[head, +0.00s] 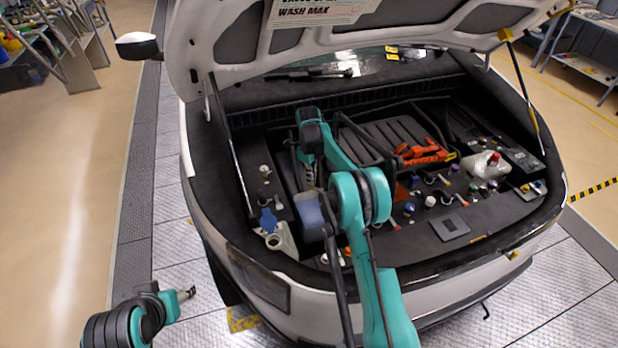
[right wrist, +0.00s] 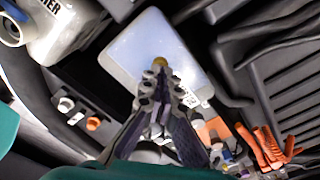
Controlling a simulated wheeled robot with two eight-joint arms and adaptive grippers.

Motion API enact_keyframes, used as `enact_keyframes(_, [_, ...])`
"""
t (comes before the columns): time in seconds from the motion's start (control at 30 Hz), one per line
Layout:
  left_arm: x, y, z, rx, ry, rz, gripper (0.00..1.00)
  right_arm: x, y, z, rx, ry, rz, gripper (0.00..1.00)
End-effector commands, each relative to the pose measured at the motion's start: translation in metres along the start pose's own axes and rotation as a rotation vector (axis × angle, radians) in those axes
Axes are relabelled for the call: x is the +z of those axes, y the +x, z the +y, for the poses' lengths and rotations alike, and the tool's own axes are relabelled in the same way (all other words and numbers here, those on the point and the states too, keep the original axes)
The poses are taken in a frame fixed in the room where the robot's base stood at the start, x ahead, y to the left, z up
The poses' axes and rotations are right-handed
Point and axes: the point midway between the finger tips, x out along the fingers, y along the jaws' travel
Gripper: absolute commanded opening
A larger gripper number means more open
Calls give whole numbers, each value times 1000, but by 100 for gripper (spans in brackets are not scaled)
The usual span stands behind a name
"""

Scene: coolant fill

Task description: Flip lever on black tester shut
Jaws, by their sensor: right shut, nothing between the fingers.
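I cannot pick out the black tester or its lever for certain. A black box (head: 524,161) lies at the right of the bay, but I cannot tell whether it is the tester. My right gripper (head: 310,178) points down into the left half of the bay, shut and empty. In the right wrist view its fingertips (right wrist: 160,72) overlap a pale blue-white box (right wrist: 140,45), with a small yellow spot at the tips; contact is unclear. The pale box (head: 308,212) is also beside my arm in the head view. My left gripper (head: 187,294) is low at the left, outside the car.
A white bottle (head: 281,241) with a blue cap stands at the bay's front left. An orange-red tool (head: 424,153) lies near the middle. A white jug (head: 478,167) with a red cap and several small caps are at the right. The raised hood (head: 235,50) hangs overhead.

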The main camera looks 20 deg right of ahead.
Motion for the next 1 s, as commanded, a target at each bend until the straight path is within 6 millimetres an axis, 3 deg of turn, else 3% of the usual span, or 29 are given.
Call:
enact_keyframes(0.33, [0,0,0,0,0,0,53,-1,-1,0,0,0,0,0])
enact_keyframes(0.47, [0,0,0,0,0,0,53,-1,-11,0,0,0,0,0])
enact_keyframes(0.8, [0,0,0,0,0,0,53,-1,-80,0,0,-1,0,0])
enact_keyframes(1.0, [0,0,0,0,0,0,53,-1,-110,0,0,0,0,0])
